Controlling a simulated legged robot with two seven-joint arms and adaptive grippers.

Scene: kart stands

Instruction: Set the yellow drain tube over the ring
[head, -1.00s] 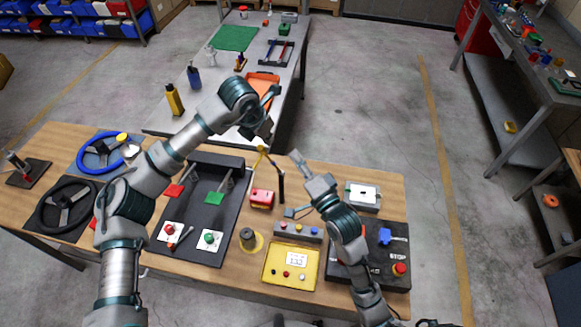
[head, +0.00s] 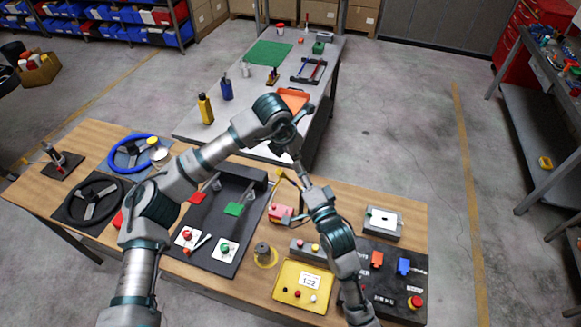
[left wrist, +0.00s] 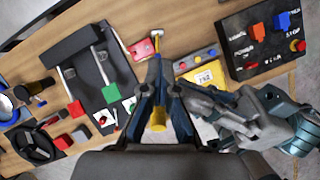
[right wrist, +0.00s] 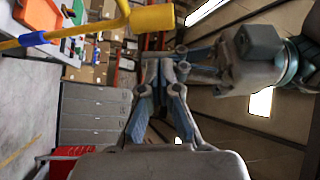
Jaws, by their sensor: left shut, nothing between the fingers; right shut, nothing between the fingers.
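The yellow drain tube appears to be the thin bent yellow piece (head: 280,173) by a small red box (head: 279,213); its far part is hidden by my arms. Yellow tubing with a thick end (right wrist: 152,18) fills the upper left of the right wrist view. A yellow ring (head: 272,262) lies around a grey post on the table. My left gripper (head: 298,162) is shut and empty, pointing down beside the tube; it also shows in its wrist view (left wrist: 157,65). My right gripper (head: 305,180) is shut and empty, close to the left one and right of the tube.
A black panel (head: 224,200) with levers and buttons stands left of the ring. A yellow meter box (head: 290,296), a button bar (head: 318,251) and a black stop-button panel (head: 410,262) crowd the right. My two arms nearly meet.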

